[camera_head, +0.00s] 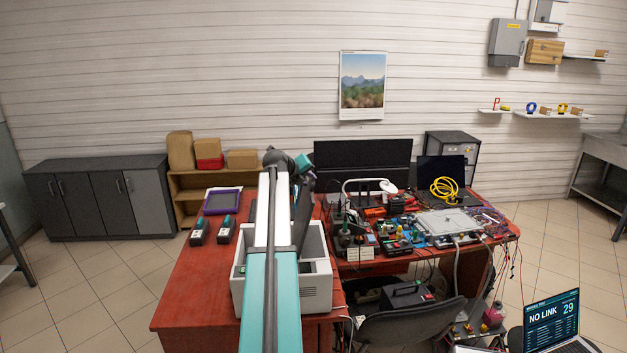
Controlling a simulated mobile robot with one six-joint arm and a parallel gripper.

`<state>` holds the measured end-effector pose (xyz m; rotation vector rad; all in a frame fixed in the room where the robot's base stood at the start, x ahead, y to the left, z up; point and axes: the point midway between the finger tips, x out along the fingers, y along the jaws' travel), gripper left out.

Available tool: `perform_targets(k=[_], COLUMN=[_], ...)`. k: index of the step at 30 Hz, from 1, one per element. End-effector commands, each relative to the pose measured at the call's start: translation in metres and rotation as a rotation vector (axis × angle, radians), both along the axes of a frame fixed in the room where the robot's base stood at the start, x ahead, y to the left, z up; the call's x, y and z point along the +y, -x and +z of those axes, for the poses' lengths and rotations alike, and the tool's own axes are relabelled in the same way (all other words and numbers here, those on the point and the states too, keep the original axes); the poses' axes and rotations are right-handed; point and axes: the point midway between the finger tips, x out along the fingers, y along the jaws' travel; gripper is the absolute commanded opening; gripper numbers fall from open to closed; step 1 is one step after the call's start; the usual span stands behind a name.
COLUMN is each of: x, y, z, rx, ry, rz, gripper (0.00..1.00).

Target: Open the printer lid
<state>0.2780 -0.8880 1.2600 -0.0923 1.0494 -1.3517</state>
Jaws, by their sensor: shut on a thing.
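The printer (316,283) is a pale grey box on the red desk, left of centre. Its top looks like a recess with a raised rim, and a bit of green shows inside on the left. My teal and white arm crosses in front and hides much of the printer's middle, including most of the lid. My gripper (302,216) is a dark shape at the printer's back right, beyond the arm. It is shut on what seems to be the lid's edge; the contact is too small and dark to see clearly. I cannot tell the lid's angle.
Two dark cartridges (198,231) and a purple-rimmed tray (222,201) lie left of the printer. The red desk (185,290) is clear at front left. Electronics and cables crowd the bench at right. A dark chair (410,325) stands in front of it.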

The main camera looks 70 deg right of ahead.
Motion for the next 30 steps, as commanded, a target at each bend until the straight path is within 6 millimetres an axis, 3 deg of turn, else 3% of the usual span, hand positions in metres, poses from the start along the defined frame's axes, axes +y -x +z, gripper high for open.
perform_targets(k=[1,13,14,15,30], x=[0.003,0.008,0.009,0.009,0.008], y=[-0.002,-0.013,-0.014,-0.014,-0.016], z=[-0.009,-0.01,-0.01,-0.01,-0.004], rx=[-0.002,-0.007,-0.007,-0.006,-0.006], ry=[-0.017,-0.02,-0.02,-0.019,-0.009], rz=[-0.003,0.01,0.01,0.011,0.015], gripper=[0.0,0.0,0.28,0.3,0.3])
